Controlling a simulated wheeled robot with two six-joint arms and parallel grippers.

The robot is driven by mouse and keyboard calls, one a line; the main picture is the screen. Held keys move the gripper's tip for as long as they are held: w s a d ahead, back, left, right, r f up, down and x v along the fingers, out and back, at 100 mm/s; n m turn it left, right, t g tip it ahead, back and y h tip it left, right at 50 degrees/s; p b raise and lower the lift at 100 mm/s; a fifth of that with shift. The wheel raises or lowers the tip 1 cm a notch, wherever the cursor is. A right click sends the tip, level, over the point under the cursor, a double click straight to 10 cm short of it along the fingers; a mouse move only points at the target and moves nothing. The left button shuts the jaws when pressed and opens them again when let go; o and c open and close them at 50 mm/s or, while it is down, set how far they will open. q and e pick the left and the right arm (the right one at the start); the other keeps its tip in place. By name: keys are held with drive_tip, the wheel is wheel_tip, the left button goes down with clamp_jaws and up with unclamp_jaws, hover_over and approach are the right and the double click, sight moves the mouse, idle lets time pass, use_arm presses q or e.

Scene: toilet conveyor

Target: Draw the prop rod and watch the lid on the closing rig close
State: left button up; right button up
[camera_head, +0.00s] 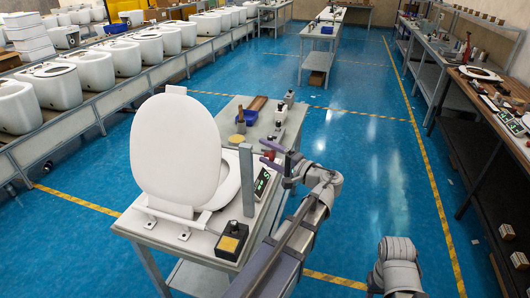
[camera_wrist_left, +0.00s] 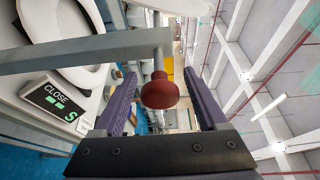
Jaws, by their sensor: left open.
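The prop rod's red knob (camera_wrist_left: 159,92) sticks out from this bar on a short metal stem. My left gripper (camera_head: 264,152) is open beside the post. In the left wrist view its purple fingers (camera_wrist_left: 160,82) lie on either side of the knob, with visible gaps. My right gripper is out of view.
A display (camera_head: 262,184) by the post reads CLOSE in the left wrist view (camera_wrist_left: 55,102). A button box (camera_head: 232,238) sits at the rig's front. Toilets line a conveyor (camera_head: 95,108) at left. A workbench (camera_head: 470,135) stands at right.

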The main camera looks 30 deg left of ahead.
use_arm(q)
drive_tip(key=shift+a, duration=0.45)
clamp_jaws()
idle(0.4)
drive_tip(key=shift+d, duration=0.1)
idle(0.7)
